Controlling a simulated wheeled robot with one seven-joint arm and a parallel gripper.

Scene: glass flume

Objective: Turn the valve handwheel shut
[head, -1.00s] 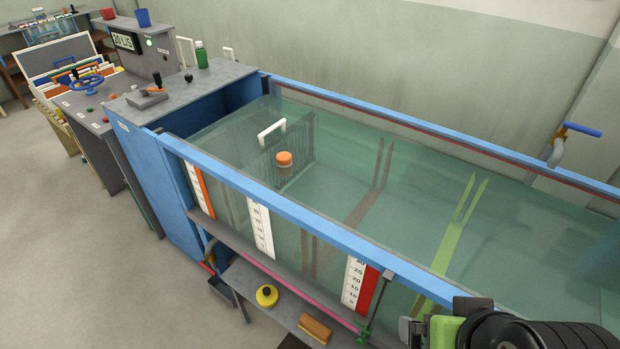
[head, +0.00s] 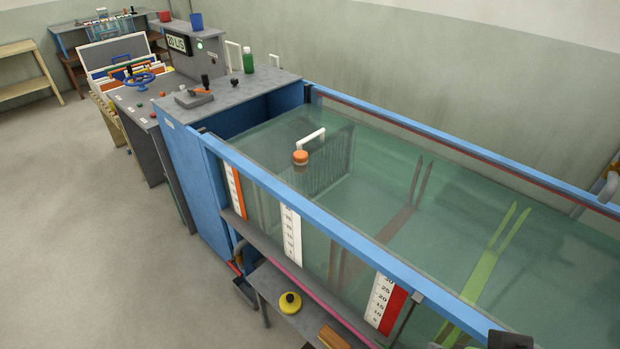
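The blue valve handwheel (head: 140,80) lies nearly flat on top of the grey control console (head: 132,98), at the upper left of the head view. It is small at this distance, and how far it is turned cannot be told. My gripper's fingers are not in view, and nothing of mine is near the handwheel. A dark block at the bottom right edge appears to be part of my arm.
The glass flume's blue top rail (head: 300,215) crosses the view. A blue cabinet (head: 185,165) stands between it and the console. A low shelf (head: 275,285) below the flume holds a yellow round object (head: 290,303). The grey floor (head: 90,240) at left is clear.

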